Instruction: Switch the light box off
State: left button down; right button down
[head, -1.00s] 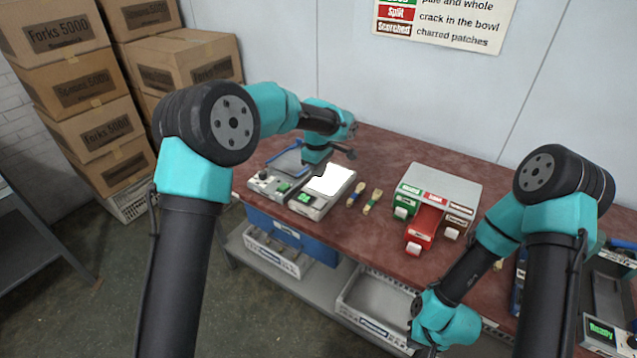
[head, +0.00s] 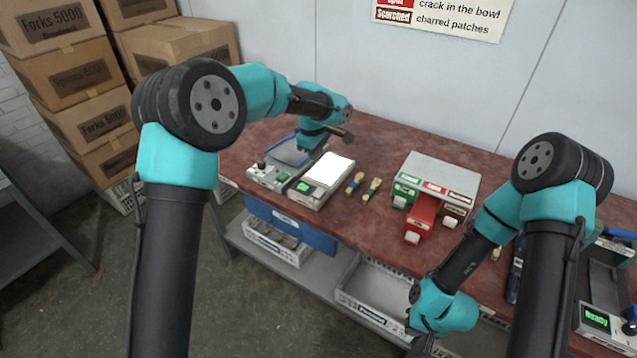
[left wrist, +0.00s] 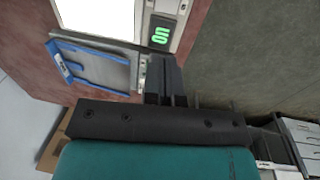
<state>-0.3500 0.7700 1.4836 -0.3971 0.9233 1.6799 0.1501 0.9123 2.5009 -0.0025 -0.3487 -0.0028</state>
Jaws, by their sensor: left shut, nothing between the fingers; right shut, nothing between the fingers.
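The light box (head: 319,183) stands on the red bench, a pale box with a bright white glowing panel (head: 331,168) and a green lit display (head: 303,187) at its front. In the left wrist view the glowing panel (left wrist: 97,14) and green display (left wrist: 160,36) are at the top. My left gripper (head: 314,151) is shut and empty by the box's back left side, near the blue-edged tray. Its dark fingers (left wrist: 166,82) show in the left wrist view, near the display in the picture. My right gripper (head: 424,346) is low at the bottom edge, partly cut off, its fingers hard to see.
A sorting box (head: 440,175) has an open red drawer (head: 422,215). Cartons stand at left.

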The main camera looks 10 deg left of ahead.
aim_at(319, 190)
pick_arm(q)
jog(key=f, duration=0.4)
jog(key=w+f, duration=0.1)
jog(key=f, duration=0.9)
jog(key=shift+w+d, duration=0.25)
jog(key=shift+d, duration=0.15)
